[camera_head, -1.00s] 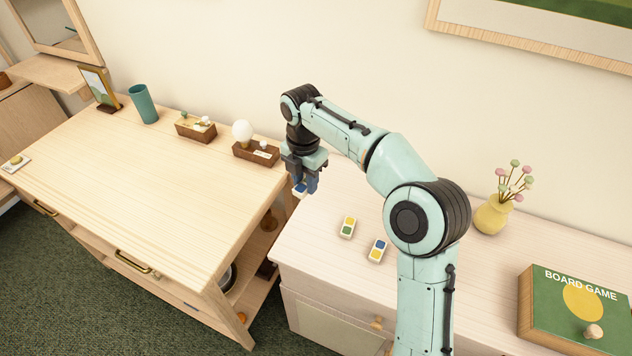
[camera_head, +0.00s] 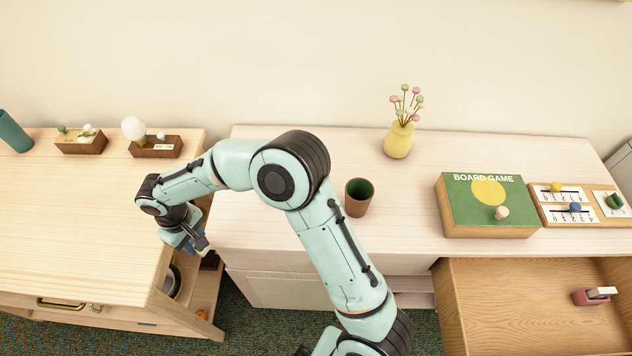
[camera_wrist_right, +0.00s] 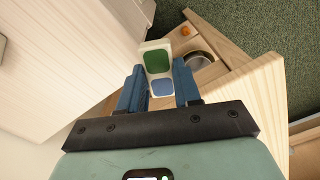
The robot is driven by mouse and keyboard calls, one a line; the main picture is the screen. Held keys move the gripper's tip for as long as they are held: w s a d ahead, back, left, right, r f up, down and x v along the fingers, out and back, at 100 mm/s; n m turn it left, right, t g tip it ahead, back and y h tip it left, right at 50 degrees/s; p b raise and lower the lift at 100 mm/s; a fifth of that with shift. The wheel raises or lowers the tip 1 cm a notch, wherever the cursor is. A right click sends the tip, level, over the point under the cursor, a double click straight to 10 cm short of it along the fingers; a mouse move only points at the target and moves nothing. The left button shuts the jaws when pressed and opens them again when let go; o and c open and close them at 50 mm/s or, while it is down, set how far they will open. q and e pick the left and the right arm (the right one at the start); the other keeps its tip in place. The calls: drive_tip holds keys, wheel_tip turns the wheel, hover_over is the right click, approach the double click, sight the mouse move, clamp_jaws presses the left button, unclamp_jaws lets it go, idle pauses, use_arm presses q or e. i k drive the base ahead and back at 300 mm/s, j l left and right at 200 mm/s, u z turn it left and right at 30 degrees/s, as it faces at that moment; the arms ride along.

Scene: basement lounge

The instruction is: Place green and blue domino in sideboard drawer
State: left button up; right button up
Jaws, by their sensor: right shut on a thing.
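The domino (camera_wrist_right: 157,62), white with a green and a blue patch, is between the blue fingers of my right gripper (camera_wrist_right: 160,86) in the wrist view. The gripper is shut on it. In the head view my right gripper (camera_head: 190,240) hangs over the gap between the left table and the sideboard (camera_head: 480,150); the domino is hardly visible there. The sideboard's drawer (camera_head: 500,290) stands open at lower right, with a small dark-red and white object (camera_head: 592,297) inside. My left gripper is not in view.
On the sideboard are a brown cup (camera_head: 359,197) with a green inside, a yellow vase (camera_head: 398,141), a board game box (camera_head: 487,205) and a card tray (camera_head: 577,204). The left table (camera_head: 80,220) bears small wooden boxes. Much of the drawer floor is bare.

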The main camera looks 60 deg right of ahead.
sight(515, 311)
drive_tip(key=k+l+z, duration=0.35)
drive_tip(key=k, duration=0.35)
drive_tip(key=k+l+z, duration=0.35)
drive_tip(key=k, duration=0.35)
drive_tip(key=k+l+z, duration=0.3)
drive_tip(key=k+l, duration=0.3)
